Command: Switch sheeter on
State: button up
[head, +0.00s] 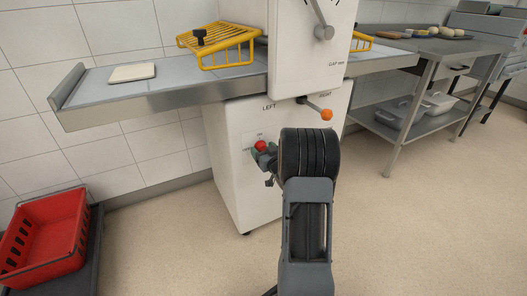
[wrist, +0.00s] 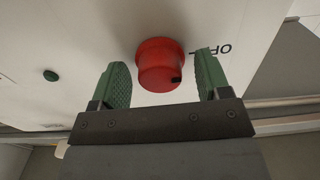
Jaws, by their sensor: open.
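The sheeter (head: 230,170) is a white machine with a long grey belt table on its left. A red knob (head: 261,145) sits on its lower front panel; in the wrist view the knob (wrist: 158,60) has a small dark mark on its side. Part of a label reading "OF" shows beside it. My gripper (head: 264,161) is at the panel. In the wrist view its green-padded fingers (wrist: 163,82) are open, one on either side of the knob, with the knob between them. I cannot tell whether they touch it. A small green button (wrist: 50,75) lies left of the knob.
An orange-tipped lever (head: 326,114) sticks out above and right of the panel. A yellow guard (head: 221,45) and a pale slab (head: 132,72) are on the belt table. A red crate (head: 42,238) stands at lower left, a steel table (head: 405,100) at right. Open floor lies right.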

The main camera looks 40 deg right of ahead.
jog(key=shift+c, duration=0.4)
jog(key=c, duration=0.8)
jog(key=shift+c, duration=0.2)
jog(key=m+p, duration=0.2)
jog(key=m, duration=0.2)
jog(key=shift+r, duration=0.1)
jog(key=m+p, duration=0.3)
jog(key=m, duration=0.2)
jog(key=shift+m, duration=0.3)
jog(key=m+p, duration=0.2)
jog(key=m, duration=0.2)
jog(key=shift+m+p, duration=0.95)
jog(key=shift+m, duration=1.15)
